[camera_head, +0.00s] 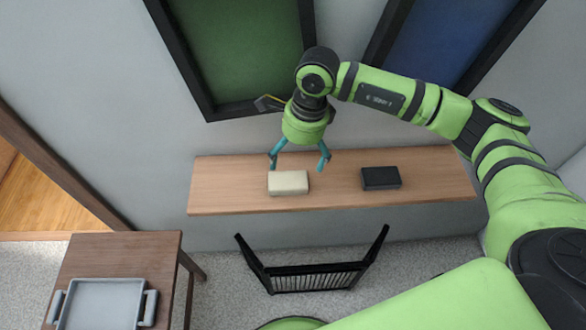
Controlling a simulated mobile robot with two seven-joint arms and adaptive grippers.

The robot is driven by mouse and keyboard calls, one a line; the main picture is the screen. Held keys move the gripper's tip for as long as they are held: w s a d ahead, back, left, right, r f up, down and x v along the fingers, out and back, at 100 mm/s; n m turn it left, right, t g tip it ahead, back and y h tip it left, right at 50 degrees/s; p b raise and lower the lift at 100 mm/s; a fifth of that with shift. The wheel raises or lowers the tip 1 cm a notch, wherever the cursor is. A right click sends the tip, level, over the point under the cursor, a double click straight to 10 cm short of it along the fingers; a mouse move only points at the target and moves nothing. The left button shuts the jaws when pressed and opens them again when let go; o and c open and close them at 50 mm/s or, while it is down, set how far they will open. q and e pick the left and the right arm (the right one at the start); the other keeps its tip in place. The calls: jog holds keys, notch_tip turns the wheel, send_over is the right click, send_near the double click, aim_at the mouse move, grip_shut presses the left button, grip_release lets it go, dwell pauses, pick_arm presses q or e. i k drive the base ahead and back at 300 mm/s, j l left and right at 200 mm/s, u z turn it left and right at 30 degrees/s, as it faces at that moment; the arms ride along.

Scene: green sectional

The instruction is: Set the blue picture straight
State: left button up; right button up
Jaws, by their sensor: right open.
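The blue picture (450,38) hangs in a dark frame on the wall at the upper right. Its frame leans in the view, and my right arm hides its lower part. A green picture (240,45) in a dark frame hangs to its left. My right gripper (298,164) is open and empty, with teal fingers pointing down. It is left of the blue picture, in front of the wall, and appears just above a cream box on the shelf. I cannot tell whether it touches the box. My left gripper is not in view.
A wooden shelf (225,185) along the wall bears the cream box (288,182) and a black box (381,178). A black rack (315,278) stands on the carpet below. A brown table (120,255) with a grey tray (147,308) is at the lower left.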

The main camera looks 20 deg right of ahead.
aim_at(452, 45)
jog(key=z, duration=1.4)
